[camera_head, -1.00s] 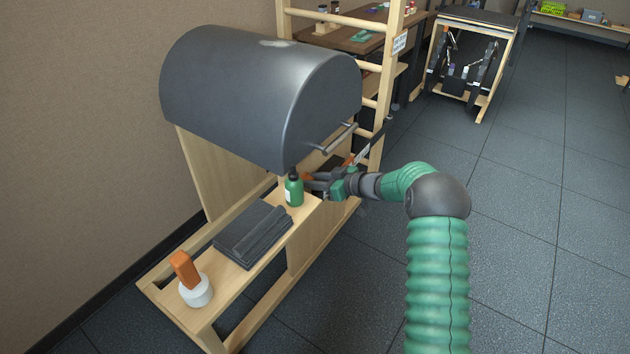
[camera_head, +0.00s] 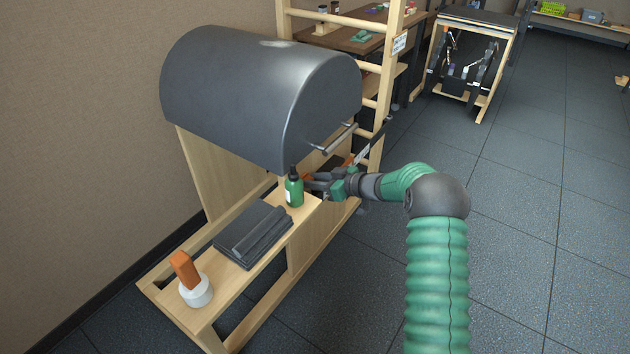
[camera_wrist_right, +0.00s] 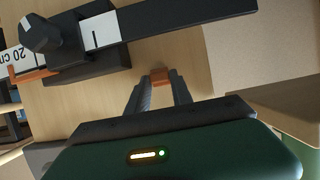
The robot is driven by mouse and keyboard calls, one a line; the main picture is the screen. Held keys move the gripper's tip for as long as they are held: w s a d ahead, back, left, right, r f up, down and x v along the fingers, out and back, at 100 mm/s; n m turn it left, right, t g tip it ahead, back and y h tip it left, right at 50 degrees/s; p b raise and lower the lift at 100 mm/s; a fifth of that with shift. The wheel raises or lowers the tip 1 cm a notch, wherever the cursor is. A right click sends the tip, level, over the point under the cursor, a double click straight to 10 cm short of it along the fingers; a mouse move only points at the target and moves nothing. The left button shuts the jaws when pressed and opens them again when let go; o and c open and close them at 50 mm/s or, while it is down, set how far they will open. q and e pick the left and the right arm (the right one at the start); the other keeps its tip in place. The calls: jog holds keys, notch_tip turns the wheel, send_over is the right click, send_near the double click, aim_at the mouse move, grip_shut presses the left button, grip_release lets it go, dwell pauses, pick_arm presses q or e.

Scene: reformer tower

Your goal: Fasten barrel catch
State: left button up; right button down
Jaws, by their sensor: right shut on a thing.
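The large dark grey barrel (camera_head: 240,90) rests on a light wooden frame (camera_head: 205,170) in the head view. My right gripper (camera_head: 309,182) is below the barrel's right end, beside the green bottle. In the right wrist view, its two dark fingers (camera_wrist_right: 160,90) are shut on a small orange piece (camera_wrist_right: 160,77) against pale wood. I cannot tell for sure whether this piece is the barrel catch; how it sits between the fingertips is partly hidden. My left gripper is not in view.
A black slider with a knob (camera_wrist_right: 42,35) and scale lies near the gripper.

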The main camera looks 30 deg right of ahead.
jog(key=shift+f+p, duration=0.55)
jog(key=shift+f, duration=0.8)
jog(key=c, duration=1.1)
grip_release()
jog(key=shift+f, duration=0.1)
jog(key=shift+s+d+r, duration=0.15)
jog(key=shift+s+r, duration=0.15)
jog(key=p+v, duration=0.7)
jog(key=v, duration=0.9)
jog(key=shift+d+f, duration=0.1)
jog(key=shift+f, duration=0.05)
